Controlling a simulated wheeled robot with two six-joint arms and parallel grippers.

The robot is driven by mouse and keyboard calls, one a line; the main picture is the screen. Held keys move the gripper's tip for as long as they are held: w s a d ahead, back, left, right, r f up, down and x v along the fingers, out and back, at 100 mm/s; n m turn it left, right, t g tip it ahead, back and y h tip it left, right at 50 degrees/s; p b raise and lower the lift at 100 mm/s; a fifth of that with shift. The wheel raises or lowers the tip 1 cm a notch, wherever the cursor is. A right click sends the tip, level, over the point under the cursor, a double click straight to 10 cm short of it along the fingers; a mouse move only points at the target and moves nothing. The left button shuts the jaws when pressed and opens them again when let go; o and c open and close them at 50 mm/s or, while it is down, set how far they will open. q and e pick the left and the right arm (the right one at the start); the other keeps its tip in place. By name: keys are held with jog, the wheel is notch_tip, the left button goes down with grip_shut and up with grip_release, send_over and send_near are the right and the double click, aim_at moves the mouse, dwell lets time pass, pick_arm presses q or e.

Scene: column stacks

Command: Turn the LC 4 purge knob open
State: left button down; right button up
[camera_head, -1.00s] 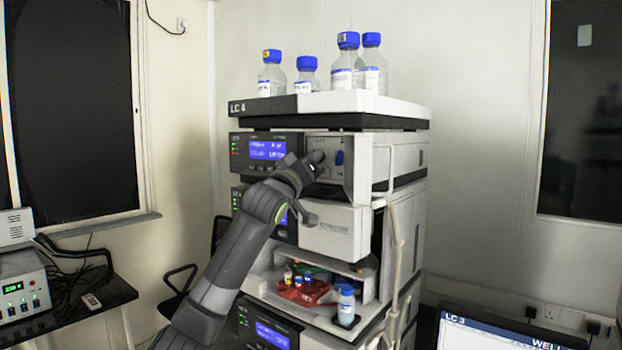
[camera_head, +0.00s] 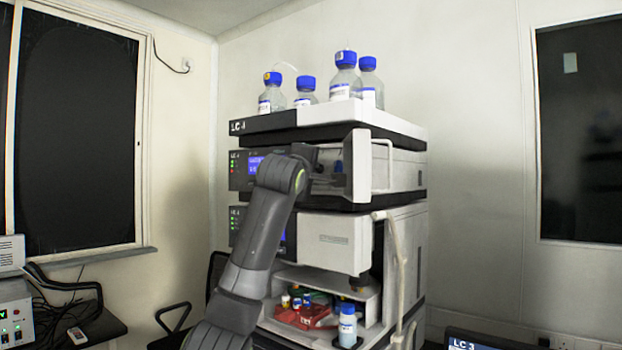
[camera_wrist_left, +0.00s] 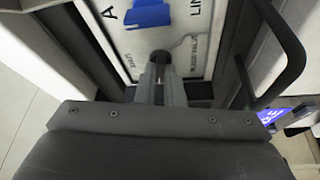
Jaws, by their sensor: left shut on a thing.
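The LC 4 stack (camera_head: 265,123) stands in the middle of the head view, with its label on the top tray. My left gripper (camera_head: 322,168) is at the front panel of the upper module. In the left wrist view, the fingers of my left gripper (camera_wrist_left: 160,76) are closed around a small dark round knob (camera_wrist_left: 160,57) on the white panel. A blue part (camera_wrist_left: 148,14) sits on the same panel, just beyond the knob. The knob's turn angle cannot be read. My wrist hides the knob in the head view. My right gripper is out of view.
Blue-capped bottles (camera_head: 344,76) stand on top of the stack. A lower shelf holds a red tray (camera_head: 304,318) and a small bottle (camera_head: 347,326). A side table (camera_head: 95,328) stands at lower left.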

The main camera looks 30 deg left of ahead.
pick_arm(q)
jog(key=shift+n+g, duration=0.3)
jog(key=shift+n, duration=0.3)
jog(key=shift+b, duration=0.35)
jog(key=c, duration=1.5)
grip_release()
jog(key=shift+w, duration=0.1)
jog(key=shift+c, duration=0.2)
jog(key=b+v, duration=0.8)
jog(key=v, duration=0.9)
jog(key=shift+s, duration=0.2)
jog(key=shift+d, duration=0.1)
